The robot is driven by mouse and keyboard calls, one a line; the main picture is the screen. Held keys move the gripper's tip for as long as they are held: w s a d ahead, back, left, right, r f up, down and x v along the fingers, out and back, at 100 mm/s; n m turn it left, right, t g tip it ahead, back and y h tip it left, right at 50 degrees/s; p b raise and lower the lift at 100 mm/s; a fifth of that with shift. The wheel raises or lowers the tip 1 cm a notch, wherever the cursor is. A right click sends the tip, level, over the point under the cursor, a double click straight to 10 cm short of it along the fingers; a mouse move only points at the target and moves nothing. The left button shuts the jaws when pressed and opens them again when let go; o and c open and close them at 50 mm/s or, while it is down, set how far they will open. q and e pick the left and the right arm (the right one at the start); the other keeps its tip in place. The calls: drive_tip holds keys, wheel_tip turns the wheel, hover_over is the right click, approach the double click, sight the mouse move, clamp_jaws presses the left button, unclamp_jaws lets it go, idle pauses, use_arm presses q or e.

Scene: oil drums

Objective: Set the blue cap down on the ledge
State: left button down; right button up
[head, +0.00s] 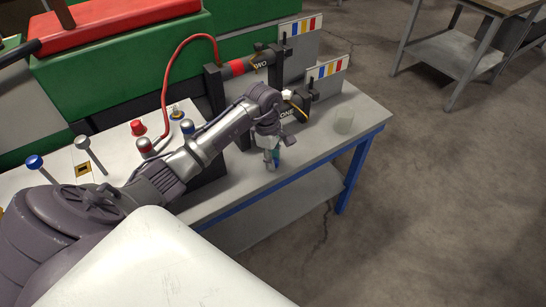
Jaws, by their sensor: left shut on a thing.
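My left gripper (272,162) points down over the front part of the workbench, right of centre in the head view. It is shut on the blue cap (276,156), which shows only as a small blue-teal patch between the fingers. The fingers hide most of it. I cannot tell whether the cap touches the surface below. The pale bench top (232,192) lies under the gripper, with its blue-edged front just below. No separate ledge can be made out for sure. My right gripper is not in view.
A red hose (166,85) loops to the left. Open floor is right.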

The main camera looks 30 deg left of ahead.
use_arm(q)
drive_tip(key=shift+f, duration=0.2)
drive_tip(key=c, duration=0.8)
unclamp_jaws()
drive_tip(key=shift+r, duration=0.1)
drive_tip(key=shift+c, duration=0.2)
drive_tip(key=shift+r, duration=0.1)
drive_tip(key=shift+r, duration=0.25)
wheel_tip(320, 180, up, 12)
drive_tip(key=a, duration=0.1)
drive_tip(key=shift+s+a+f+b, duration=0.15)
drive_tip(key=shift+a+f+b, duration=0.05)
drive_tip(key=shift+b, duration=0.25)
